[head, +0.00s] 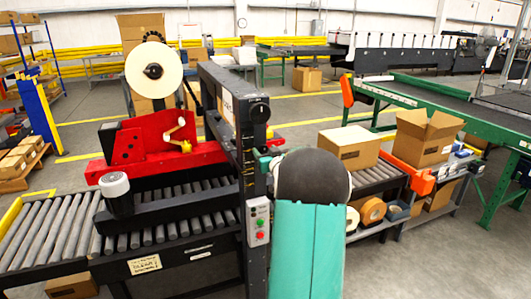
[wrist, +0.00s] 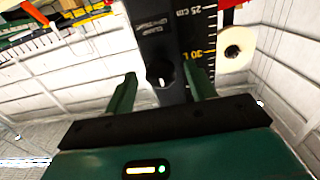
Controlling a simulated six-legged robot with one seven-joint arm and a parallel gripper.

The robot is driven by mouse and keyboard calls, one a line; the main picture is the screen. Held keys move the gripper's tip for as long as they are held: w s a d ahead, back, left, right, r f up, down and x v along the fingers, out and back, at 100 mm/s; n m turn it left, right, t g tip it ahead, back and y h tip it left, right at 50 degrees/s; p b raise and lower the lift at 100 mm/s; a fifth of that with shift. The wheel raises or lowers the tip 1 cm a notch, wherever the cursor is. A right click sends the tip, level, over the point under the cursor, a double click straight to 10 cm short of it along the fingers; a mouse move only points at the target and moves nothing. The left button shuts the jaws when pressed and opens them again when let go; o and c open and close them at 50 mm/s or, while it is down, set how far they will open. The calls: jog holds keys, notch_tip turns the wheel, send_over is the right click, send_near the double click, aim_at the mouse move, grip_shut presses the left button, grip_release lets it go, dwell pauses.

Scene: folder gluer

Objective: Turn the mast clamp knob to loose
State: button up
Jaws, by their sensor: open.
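The mast clamp knob (wrist: 160,73) is small, round and black with a white mark. It sits on the dark mast (wrist: 155,30), below a printed label that is too blurred to read in full. My gripper (wrist: 160,68) is open, with one green finger on each side of the knob. I see a gap on both sides and cannot tell how far the fingertips are from the mast face. In the head view the mast (head: 222,100) stands upright, with a black round knob (head: 259,112) near its top. My own arm hides most of my gripper there.
A scale with yellow marks (wrist: 208,50) runs along the mast. A red tape head (head: 150,140) and a roller conveyor (head: 50,230) stand to the left. A button box (head: 258,222) is low on the mast. Cartons (head: 348,147) stand to the right.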

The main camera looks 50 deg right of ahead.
jog(key=shift+w, duration=0.15)
jog(key=c, duration=0.9)
jog(key=shift+c, duration=0.2)
